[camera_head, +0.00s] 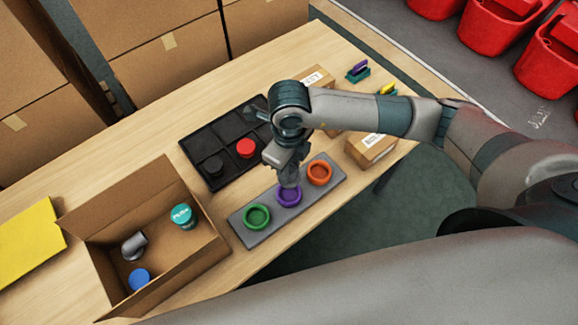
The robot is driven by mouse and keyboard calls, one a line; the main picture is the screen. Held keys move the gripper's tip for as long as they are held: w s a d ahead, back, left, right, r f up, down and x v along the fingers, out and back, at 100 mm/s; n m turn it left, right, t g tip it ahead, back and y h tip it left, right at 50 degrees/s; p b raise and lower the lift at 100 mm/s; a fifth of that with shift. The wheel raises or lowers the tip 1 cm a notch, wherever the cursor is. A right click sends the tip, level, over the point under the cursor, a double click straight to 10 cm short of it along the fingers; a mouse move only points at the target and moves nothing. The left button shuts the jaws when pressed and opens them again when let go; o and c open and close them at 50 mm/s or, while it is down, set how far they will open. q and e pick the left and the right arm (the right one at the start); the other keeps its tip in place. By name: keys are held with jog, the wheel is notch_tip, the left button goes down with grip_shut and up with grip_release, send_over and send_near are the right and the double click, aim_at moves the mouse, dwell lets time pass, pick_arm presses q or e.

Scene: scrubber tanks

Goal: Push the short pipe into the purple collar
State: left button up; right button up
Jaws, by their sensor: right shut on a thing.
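The purple collar (289,197) is the middle ring on a grey plate (246,239), between a green collar (257,216) and an orange collar (320,172). My right gripper (288,179) points down right over the purple collar. It is shut on the short pipe, a small grey piece mostly hidden by the fingers. The pipe's lower end is at the collar's opening; I cannot tell how deep it sits. My left gripper is not in view.
An open cardboard box (182,268) at the left holds a grey pipe piece, a teal-lidded item and a blue one. A black divided tray (190,147) lies behind the plate with a red cap (245,148). Small cartons (372,149) stand at the right.

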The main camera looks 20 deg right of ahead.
jog(key=shift+f+b, duration=1.25)
jog(key=shift+f, duration=1)
jog(key=shift+f+b, duration=0.7)
jog(key=shift+f+b, duration=0.65)
jog(key=shift+b, duration=0.35)
jog(key=shift+f, duration=0.2)
jog(key=shift+d+f+b, duration=0.1)
jog(key=shift+b, duration=0.2)
